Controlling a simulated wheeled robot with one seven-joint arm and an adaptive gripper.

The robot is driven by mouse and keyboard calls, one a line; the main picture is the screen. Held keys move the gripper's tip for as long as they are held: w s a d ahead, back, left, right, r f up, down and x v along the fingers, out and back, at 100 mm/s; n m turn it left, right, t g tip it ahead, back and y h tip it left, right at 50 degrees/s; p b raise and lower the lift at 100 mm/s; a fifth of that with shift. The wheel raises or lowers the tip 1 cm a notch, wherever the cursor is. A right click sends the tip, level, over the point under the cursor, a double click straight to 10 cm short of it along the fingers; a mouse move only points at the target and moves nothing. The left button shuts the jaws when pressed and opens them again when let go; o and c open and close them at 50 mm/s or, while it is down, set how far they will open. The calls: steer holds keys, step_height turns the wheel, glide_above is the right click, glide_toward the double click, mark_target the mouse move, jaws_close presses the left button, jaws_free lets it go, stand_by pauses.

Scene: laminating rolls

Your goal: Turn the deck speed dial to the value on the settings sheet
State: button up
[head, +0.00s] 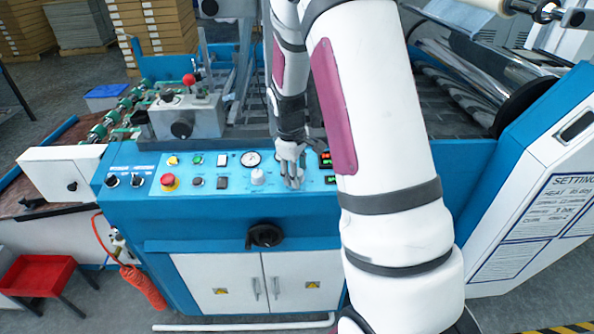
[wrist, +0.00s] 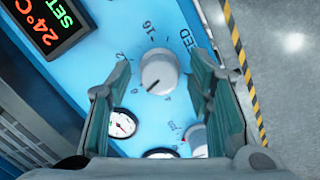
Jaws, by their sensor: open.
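The speed dial (wrist: 158,72) is a pale round knob on the blue panel, with scale marks such as 16 and 2 around it and partly visible lettering ending in "ED". A dark pointer line on the knob faces lower left in the wrist view. My gripper (wrist: 159,60) is open, its fingers on either side of the dial; whether they touch it I cannot tell. In the head view my gripper (head: 291,168) is over the panel and mostly hides the dial. The settings sheet (head: 545,225) is on the white panel at right; its speed value is not legible.
Another white knob (head: 257,177) and a round gauge (head: 251,158) are left of my gripper. A red emergency button (head: 169,182) and several switches are further left. A lit display (wrist: 52,28) is beside the dial. A black handwheel (head: 264,236) is below.

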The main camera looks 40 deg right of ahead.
jaws_close()
steer(key=shift+m, duration=0.4)
steer(key=m, duration=0.4)
steer(key=shift+d+m+y+b, duration=0.1)
steer(key=shift+m+y+b, duration=0.2)
steer(key=shift+b, duration=0.1)
steer(key=m, duration=0.6)
steer(key=shift+y+b, duration=0.3)
steer(key=shift+b, duration=0.1)
jaws_free()
